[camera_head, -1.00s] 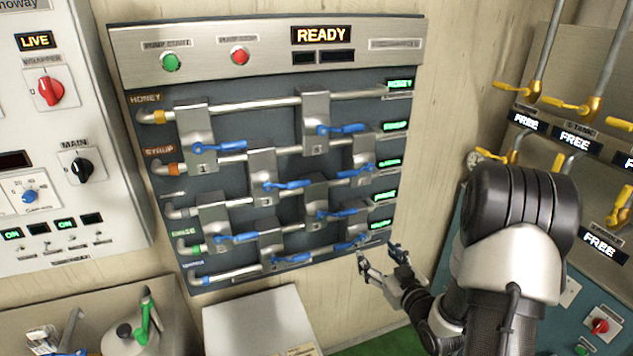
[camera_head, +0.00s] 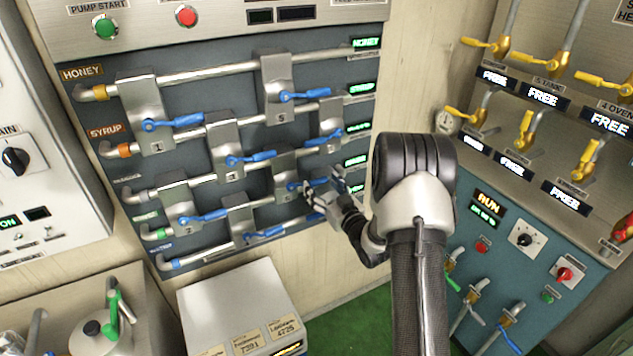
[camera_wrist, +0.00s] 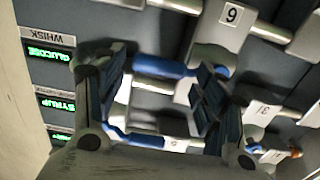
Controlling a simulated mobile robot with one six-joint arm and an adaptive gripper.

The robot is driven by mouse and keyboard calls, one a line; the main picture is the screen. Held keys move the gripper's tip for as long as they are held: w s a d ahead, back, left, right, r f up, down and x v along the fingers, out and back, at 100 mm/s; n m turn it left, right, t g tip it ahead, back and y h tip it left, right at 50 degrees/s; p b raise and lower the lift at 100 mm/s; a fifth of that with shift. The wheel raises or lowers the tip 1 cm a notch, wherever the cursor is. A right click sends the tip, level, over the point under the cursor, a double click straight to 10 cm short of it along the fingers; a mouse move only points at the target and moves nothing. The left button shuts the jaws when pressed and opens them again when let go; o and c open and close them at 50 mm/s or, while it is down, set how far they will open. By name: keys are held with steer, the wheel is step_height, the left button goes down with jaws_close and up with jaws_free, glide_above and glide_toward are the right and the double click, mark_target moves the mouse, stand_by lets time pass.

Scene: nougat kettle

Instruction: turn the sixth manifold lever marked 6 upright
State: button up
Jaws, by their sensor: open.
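The block marked 6 (camera_wrist: 215,38) shows upside down in the wrist view. A blue lever (camera_wrist: 165,67) beside it lies roughly sideways and appears to be its lever. In the head view this lever (camera_head: 318,182) points right from a steel block (camera_head: 286,166), whose number I cannot read there. My gripper (camera_head: 323,185) is at the panel's lower right. In the wrist view my gripper (camera_wrist: 160,70) is open, with the blue lever between its two fingers. I cannot tell whether either finger touches it. The right finger hides part of the lever's base.
Another block (camera_head: 330,118) with a sideways lever stands just above my gripper. Several other levers lie left. A white box (camera_head: 235,305) stands below; a yellow-handled panel (camera_head: 530,150) is right.

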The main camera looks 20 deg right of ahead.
mark_target(320, 183)
steer(key=shift+w+a, duration=0.1)
steer(key=shift+w, duration=2.05)
steer(key=shift+c, duration=0.2)
steer(key=c, duration=1.5)
